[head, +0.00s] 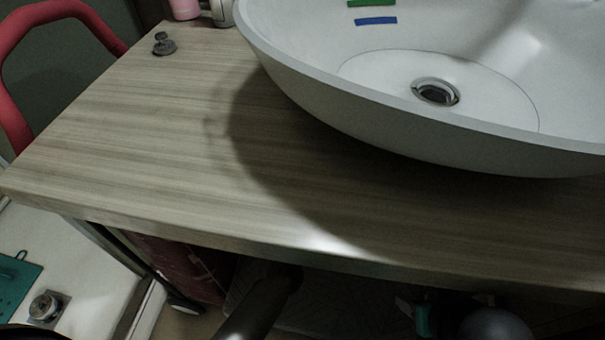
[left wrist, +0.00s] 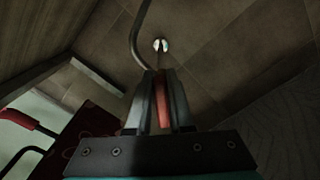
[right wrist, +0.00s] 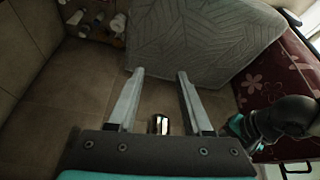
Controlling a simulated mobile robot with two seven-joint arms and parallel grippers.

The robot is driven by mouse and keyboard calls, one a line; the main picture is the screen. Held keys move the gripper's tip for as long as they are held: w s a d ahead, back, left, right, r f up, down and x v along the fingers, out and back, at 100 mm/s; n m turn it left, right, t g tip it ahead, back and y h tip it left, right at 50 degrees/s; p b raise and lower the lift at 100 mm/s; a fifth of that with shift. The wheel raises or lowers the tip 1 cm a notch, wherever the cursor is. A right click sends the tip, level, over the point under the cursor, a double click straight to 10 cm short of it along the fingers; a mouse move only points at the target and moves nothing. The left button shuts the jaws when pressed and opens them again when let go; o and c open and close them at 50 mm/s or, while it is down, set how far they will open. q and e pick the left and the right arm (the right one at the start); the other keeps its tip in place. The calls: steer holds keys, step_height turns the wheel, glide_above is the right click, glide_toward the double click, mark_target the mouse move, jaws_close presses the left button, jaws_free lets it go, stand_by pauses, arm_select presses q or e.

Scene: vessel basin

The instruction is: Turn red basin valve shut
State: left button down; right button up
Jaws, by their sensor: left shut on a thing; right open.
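The red valve handle (left wrist: 163,103) shows in the left wrist view as a narrow red strip between the fingers of my left gripper (left wrist: 160,82). That gripper is shut on it. Beyond the fingertips, a round metal fitting (left wrist: 160,45) shows on the tiled surface, with a curved pipe (left wrist: 137,35) beside it. In the head view the valve is hidden below the countertop. My right gripper (right wrist: 160,73) is open, with nothing between its fingers. Only a small part of it shows at the bottom edge of the head view (head: 415,306).
A white vessel basin (head: 335,115) stands on the wooden countertop (head: 150,150), whose front edge hangs over the space below. A small dark knob (head: 163,44) sits at the back left. A patterned pale mat (right wrist: 195,40) and a dark red floral seat (right wrist: 285,80) are near my right gripper.

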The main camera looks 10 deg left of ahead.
arm_select(q)
steer(key=m, duration=0.3)
steer(key=f+m+p, duration=0.1)
steer(key=m, duration=0.1)
steer(key=shift+d+m, duration=0.3)
steer(key=shift+d, duration=0.1)
steer(key=shift+d+f+m, duration=0.1)
steer(key=shift+f+m, duration=0.2)
steer(key=shift+m, duration=0.75)
steer(key=shift+f+m, duration=0.3)
steer(key=shift+m, duration=0.75)
arm_select(e)
steer(key=shift+d+f+g, duration=0.1)
steer(key=shift+f+g, duration=0.2)
steer(key=shift+f, duration=1.45)
arm_select(q)
steer(key=c, duration=0.8)
jaws_free()
arm_select(e)
steer(key=shift+w, duration=0.1)
